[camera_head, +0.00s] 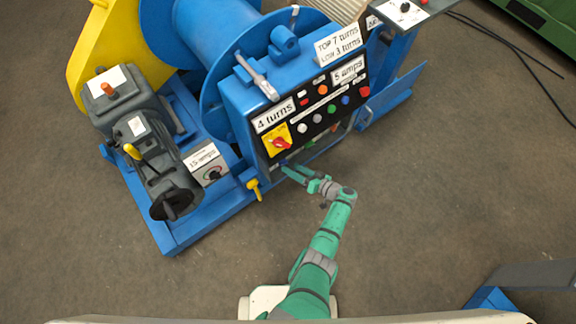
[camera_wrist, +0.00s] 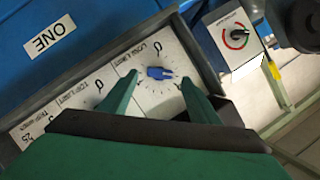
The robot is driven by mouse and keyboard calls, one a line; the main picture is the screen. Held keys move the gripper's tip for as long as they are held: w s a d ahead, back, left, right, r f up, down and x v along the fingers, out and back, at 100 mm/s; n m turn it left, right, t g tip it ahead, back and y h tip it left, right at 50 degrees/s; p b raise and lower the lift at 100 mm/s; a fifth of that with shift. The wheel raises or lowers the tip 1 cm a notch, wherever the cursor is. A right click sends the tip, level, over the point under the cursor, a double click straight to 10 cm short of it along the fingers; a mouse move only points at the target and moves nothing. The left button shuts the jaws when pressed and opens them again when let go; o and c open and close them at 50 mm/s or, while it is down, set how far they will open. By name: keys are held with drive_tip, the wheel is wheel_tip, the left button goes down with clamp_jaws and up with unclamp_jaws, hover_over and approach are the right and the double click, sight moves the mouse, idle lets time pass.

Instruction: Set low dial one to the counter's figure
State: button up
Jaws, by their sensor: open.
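The low dial (camera_wrist: 160,73) is a blue knob on a white scale plate under the words LOW LIMIT, on a panel below a plate reading ONE (camera_wrist: 50,35). Its narrow end points right in the wrist view. My gripper (camera_wrist: 160,88) is open, its green fingers on either side of the knob; contact cannot be told. In the head view my gripper (camera_head: 288,171) is at the lower edge of the blue cabinet, and the dial is not discernible. A sign reading 4 turns (camera_head: 273,115) is on the cabinet front; whether this is the counter cannot be told.
A TOP LIMIT scale (camera_wrist: 99,90) is beside the low dial. A sign (camera_head: 338,44) reads TOP 7 turns, LOW 3 turns. A red switch on yellow (camera_head: 278,142) is above my gripper. A yellow-handled lever (camera_head: 254,187) is left of it.

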drive_tip(key=v, duration=0.6)
drive_tip(key=shift+s, duration=0.1)
idle(0.4)
drive_tip(key=s+a+r+n+t+h, duration=0.1)
drive_tip(key=s+a+r+t+h, duration=0.3)
drive_tip(key=s+a+r+t, duration=0.5)
drive_tip(key=s+d+r+m+g+h, duration=0.1)
drive_tip(key=s+r+h, duration=0.6)
drive_tip(key=s+r, duration=1.5)
wheel_tip(320, 180, up, 3)
drive_tip(key=shift+s+r+m+g, duration=0.15)
drive_tip(key=shift+s+m+g, duration=0.15)
drive_tip(key=shift+m+g, duration=0.65)
